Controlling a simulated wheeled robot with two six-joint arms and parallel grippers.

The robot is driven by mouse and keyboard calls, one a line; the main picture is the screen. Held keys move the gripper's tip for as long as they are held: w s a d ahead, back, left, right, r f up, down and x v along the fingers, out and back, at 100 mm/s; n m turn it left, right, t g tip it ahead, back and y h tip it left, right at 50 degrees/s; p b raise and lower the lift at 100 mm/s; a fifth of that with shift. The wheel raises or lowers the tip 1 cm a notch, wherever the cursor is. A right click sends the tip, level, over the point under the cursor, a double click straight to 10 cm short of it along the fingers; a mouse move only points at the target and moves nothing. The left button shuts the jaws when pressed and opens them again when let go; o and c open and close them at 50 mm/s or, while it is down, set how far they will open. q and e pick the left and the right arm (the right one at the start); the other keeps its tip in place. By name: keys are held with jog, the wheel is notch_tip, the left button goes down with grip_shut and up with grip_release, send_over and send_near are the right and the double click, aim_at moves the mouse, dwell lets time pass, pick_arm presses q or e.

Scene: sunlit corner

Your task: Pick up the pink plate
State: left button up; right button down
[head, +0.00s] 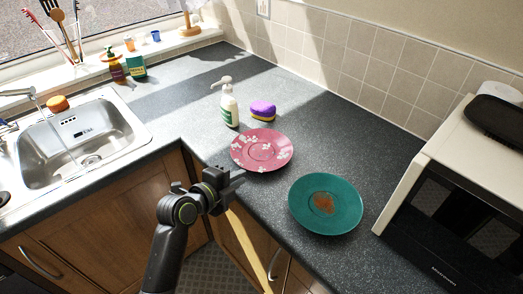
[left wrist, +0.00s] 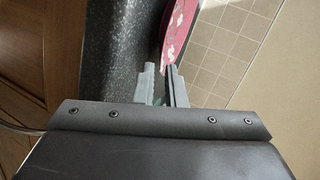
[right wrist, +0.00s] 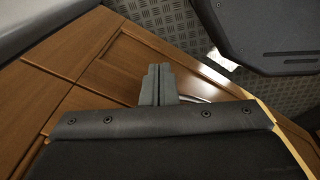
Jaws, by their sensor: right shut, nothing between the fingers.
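The pink plate (head: 247,141) with white flowers lies on the dark countertop, left of the green plate. My left gripper (head: 241,175) is at its near-left rim, with two fingers slightly apart. In the left wrist view, the pink plate (left wrist: 181,28) shows as a narrow strip running down to the fingertips of the left gripper (left wrist: 161,67). I cannot tell whether the fingers touch it. My right gripper (right wrist: 158,68) is shut and empty before the wooden cupboard front; it is not in the head view.
A green plate (head: 343,205) with a brown stain lies right of the pink one. Behind stand a white pump bottle (head: 229,106) and a purple and yellow sponge (head: 262,111). A microwave (head: 420,165) is at right, a sink (head: 75,145) at left. Cupboards (head: 105,228) front the counter.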

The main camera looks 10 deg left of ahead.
aim_at(250, 170)
pick_arm(q)
jog(key=shift+w+d+f+p, duration=0.1)
jog(key=shift+w+d+p, duration=0.1)
jog(key=shift+w+p, duration=0.3)
jog(key=shift+p+x, duration=0.45)
jog(key=shift+x, duration=1.6)
jog(key=shift+a, duration=0.15)
grip_shut()
